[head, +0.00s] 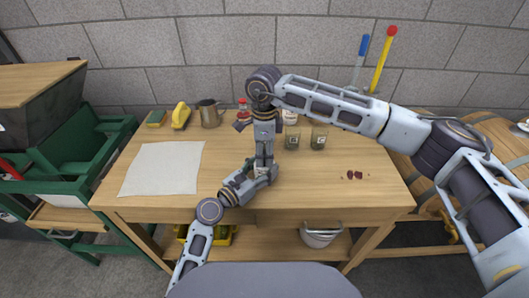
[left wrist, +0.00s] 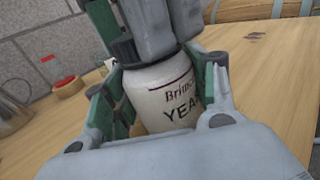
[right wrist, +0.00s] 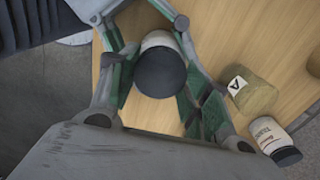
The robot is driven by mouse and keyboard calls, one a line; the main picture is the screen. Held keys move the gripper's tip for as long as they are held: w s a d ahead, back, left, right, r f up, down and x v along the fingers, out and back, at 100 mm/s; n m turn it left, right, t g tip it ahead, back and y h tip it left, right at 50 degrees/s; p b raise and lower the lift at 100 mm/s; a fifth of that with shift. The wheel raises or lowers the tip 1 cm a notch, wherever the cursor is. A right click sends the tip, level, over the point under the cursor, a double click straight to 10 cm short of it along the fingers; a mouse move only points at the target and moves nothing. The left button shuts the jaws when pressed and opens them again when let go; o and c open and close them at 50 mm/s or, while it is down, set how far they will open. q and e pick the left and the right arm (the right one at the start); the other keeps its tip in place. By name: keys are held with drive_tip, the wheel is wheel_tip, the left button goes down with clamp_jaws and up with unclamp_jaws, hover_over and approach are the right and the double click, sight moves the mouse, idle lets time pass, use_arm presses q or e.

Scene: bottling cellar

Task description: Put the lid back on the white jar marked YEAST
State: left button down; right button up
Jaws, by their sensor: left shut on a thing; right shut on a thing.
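The white jar marked YEAST (left wrist: 160,97) stands upright near the table's front middle. My left gripper (head: 258,173) is shut around its body, its green-padded fingers on both sides. The dark lid (right wrist: 160,73) is at the jar's mouth, seen from above in the right wrist view. It also shows in the left wrist view (left wrist: 124,50). My right gripper (head: 264,158) points straight down and is shut on the lid. The lid looks level with the mouth and touching it. The fingers hide part of the rim, so I cannot tell whether it is fully seated.
Two greenish jars (head: 318,138) stand right of my right gripper, with another white dark-lidded jar (right wrist: 270,138) nearby. A white sheet (head: 163,168), yellow scoop (head: 181,116) and metal jug (head: 209,115) are at left. Dark red bits (head: 354,175) lie right. The front right is mostly clear.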

drive_tip(key=shift+m, duration=0.4)
drive_tip(key=o, duration=1.2)
drive_tip(key=shift+r, duration=6)
use_arm(q)
drive_tip(key=shift+c, duration=1.9)
unclamp_jaws()
